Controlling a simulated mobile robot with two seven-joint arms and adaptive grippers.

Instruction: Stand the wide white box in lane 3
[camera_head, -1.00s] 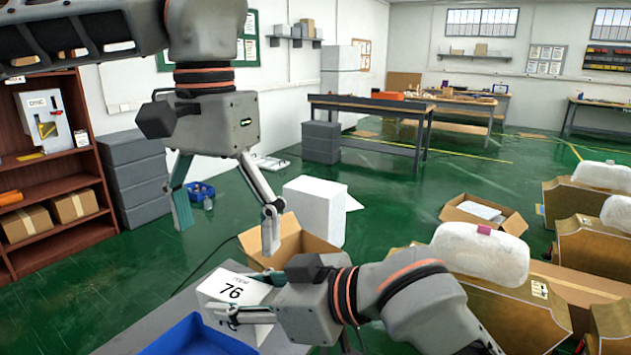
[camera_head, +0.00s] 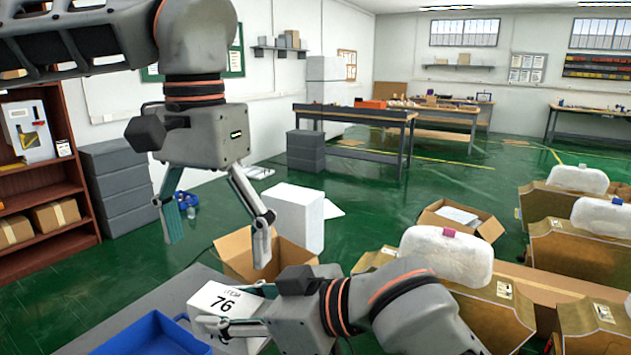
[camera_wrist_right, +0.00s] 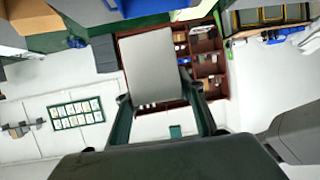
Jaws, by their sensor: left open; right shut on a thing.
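The white box (camera_head: 205,297) has a large black "76" and smaller print on its face. My right gripper (camera_head: 205,325) is shut on it, with fingers at its lower part, above or at the grey table. In the right wrist view the box shows as a plain pale face (camera_wrist_right: 150,65) between the fingers of my right gripper (camera_wrist_right: 160,100). My left gripper (camera_head: 215,232) is open and empty, fingers pointing down, higher and behind the box in the picture. The lower part of the box is partly covered by my right gripper. No lane 3 shows that I can make out.
A blue bin (camera_head: 150,338) lies at the grey table's (camera_head: 130,308) front, left of the box. An open cardboard box (camera_head: 235,262) and a white block (camera_head: 297,215) stand behind. Brown cartons with white padded tops (camera_head: 447,252) line the right. Open green floor lies beyond.

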